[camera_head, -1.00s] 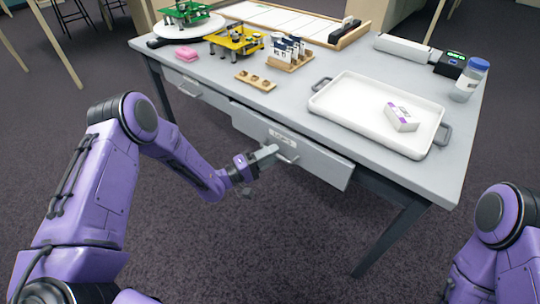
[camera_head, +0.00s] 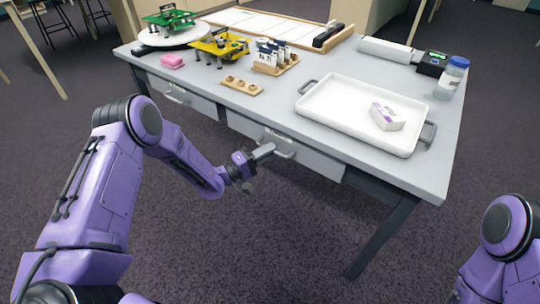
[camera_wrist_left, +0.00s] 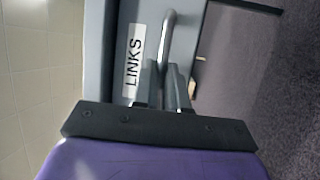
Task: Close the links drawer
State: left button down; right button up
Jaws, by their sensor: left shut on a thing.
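The links drawer (camera_head: 318,161) is the right-hand grey drawer under the table's front edge. Its front looks nearly flush with the table; I cannot tell if a small gap is there. Its label reads LINKS (camera_wrist_left: 133,60) in the left wrist view. My left gripper (camera_head: 270,150) is shut on the drawer's bar handle (camera_head: 285,148), which also shows in the left wrist view (camera_wrist_left: 166,45). My right arm shows at the right edge, but its gripper is out of view.
Another drawer (camera_head: 178,95) is at left. Floor in front is clear.

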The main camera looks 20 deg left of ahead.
pick_arm(q)
jog(key=c, duration=1.2)
grip_release()
jog(key=shift+w, duration=0.15)
jog(key=shift+d, duration=0.1)
jog(key=v, duration=1)
jog(key=shift+s+a, duration=0.2)
jog(key=shift+s, duration=0.05)
